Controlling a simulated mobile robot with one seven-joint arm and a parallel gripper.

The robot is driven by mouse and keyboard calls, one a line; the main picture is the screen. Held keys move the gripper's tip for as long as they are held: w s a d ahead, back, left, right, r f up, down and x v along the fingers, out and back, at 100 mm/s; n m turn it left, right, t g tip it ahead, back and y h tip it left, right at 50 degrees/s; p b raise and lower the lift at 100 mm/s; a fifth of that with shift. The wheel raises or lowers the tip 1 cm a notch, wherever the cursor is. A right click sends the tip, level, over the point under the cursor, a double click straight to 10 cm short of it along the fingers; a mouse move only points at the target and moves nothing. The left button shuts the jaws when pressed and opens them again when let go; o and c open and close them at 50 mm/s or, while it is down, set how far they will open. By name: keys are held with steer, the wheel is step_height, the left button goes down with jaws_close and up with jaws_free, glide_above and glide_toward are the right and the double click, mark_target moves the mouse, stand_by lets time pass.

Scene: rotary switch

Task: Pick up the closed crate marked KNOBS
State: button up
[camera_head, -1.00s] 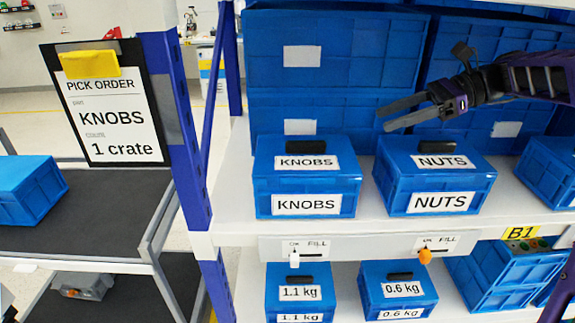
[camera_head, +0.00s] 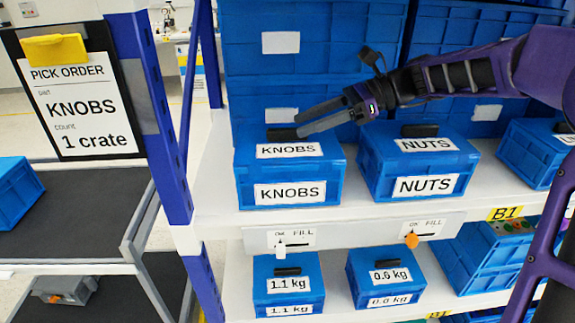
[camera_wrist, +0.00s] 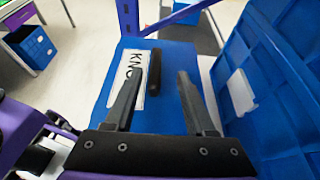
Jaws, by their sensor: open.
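The closed blue crate marked KNOBS (camera_head: 290,177) stands on the upper shelf, left of the NUTS crate, with a KNOBS label on its lid and front. A black handle (camera_head: 282,134) sits on its lid. My gripper (camera_head: 299,123) is open and empty, with its fingertips just above the lid near the handle. In the wrist view, the KNOBS crate (camera_wrist: 178,58) lies beyond my gripper (camera_wrist: 157,82), with the handle (camera_wrist: 155,70) between the two fingers in the picture. I cannot tell whether the fingers are down beside the handle.
The NUTS crate (camera_head: 418,170) stands to the right. Large blue bins (camera_head: 310,55) rise behind. A blue post (camera_head: 160,110) stands at left, with a pick order sheet (camera_head: 75,105) reading KNOBS, 1 crate. A dark-topped cart (camera_head: 80,210) holds another blue crate (camera_head: 15,190).

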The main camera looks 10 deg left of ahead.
mark_target(290, 128)
steer(key=x, duration=0.4)
steer(key=shift+s+r+b, duration=0.2)
steer(key=shift+s+b, duration=0.1)
steer(key=shift+a+f, duration=0.15)
steer(key=shift+a, duration=0.15)
jaws_close()
stand_by(0.9)
